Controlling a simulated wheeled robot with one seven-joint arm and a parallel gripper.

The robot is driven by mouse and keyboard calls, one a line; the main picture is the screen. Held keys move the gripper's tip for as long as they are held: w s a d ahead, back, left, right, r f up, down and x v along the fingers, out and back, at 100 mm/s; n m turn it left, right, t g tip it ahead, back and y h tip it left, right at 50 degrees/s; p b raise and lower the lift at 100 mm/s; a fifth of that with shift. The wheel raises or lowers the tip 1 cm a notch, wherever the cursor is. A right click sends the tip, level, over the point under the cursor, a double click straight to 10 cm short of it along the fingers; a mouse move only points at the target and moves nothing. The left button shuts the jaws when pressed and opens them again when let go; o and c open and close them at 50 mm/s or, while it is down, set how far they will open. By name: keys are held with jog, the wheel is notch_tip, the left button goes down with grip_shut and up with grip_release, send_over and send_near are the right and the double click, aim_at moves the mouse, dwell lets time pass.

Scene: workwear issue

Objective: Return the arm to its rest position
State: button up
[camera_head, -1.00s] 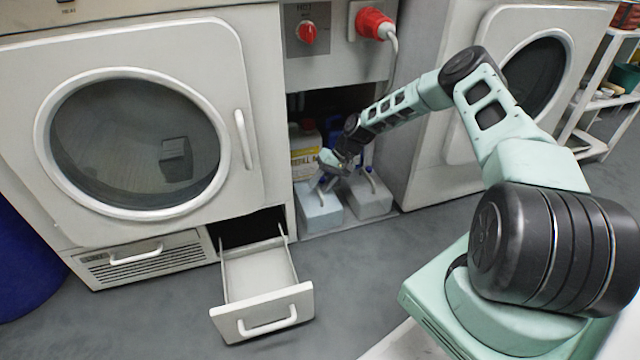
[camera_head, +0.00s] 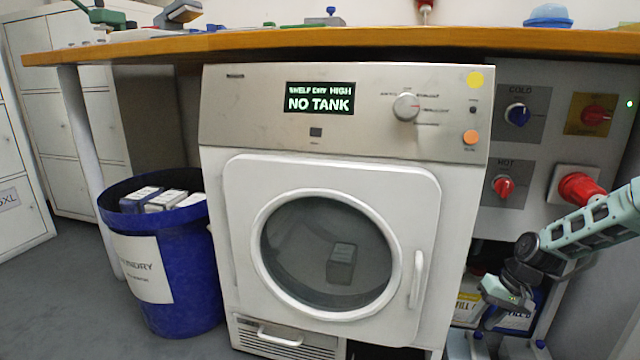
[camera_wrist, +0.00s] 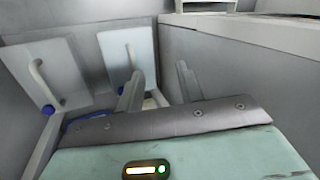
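My arm (camera_head: 590,228) reaches in from the right edge of the head view, in front of the panel beside the dryer. My gripper (camera_head: 494,312) hangs at its end, low by the open bay right of the dryer. In the wrist view the two fingers of my gripper (camera_wrist: 158,88) stand apart with nothing held between them. Two pale tanks with handles, a left one (camera_wrist: 45,72) and a right one (camera_wrist: 128,50), lie beyond the fingers. In the head view the tanks show only partly at the bottom edge.
The dryer (camera_head: 330,170) has its round door shut, and its display (camera_head: 320,98) reads "NO TANK". A wooden worktop (camera_head: 350,38) runs above it. A blue laundry bin (camera_head: 175,265) stands to its left. A red plug (camera_head: 582,187) juts out near my arm.

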jog(key=s+a+r+n+t+h, duration=0.15)
jog(key=s+a+r, duration=0.25)
jog(key=s+r, duration=0.65)
jog(key=s+a+r+m+t+h, duration=0.1)
jog(key=s+a+r+h, duration=0.3)
jog(key=s+r, duration=0.65)
jog(key=s+a+r+n+g+y+p, duration=0.1)
jog(key=s+a+r+n+p, duration=0.3)
jog(key=s+a+r+p, duration=0.4)
jog(key=s+a+r+n+g+y+p, duration=0.1)
jog(key=s+a+r+n+g+p, duration=0.1)
jog(key=s+a+r+n+p, duration=0.55)
jog(key=w+a+r+m+p, duration=0.1)
jog(key=a+r+m+p, duration=0.2)
jog(key=r+p, duration=3.4)
notch_tip(320, 180, up, 2)
jog(key=shift+w+a+r, duration=0.1)
jog(key=shift+w+a, duration=0.1)
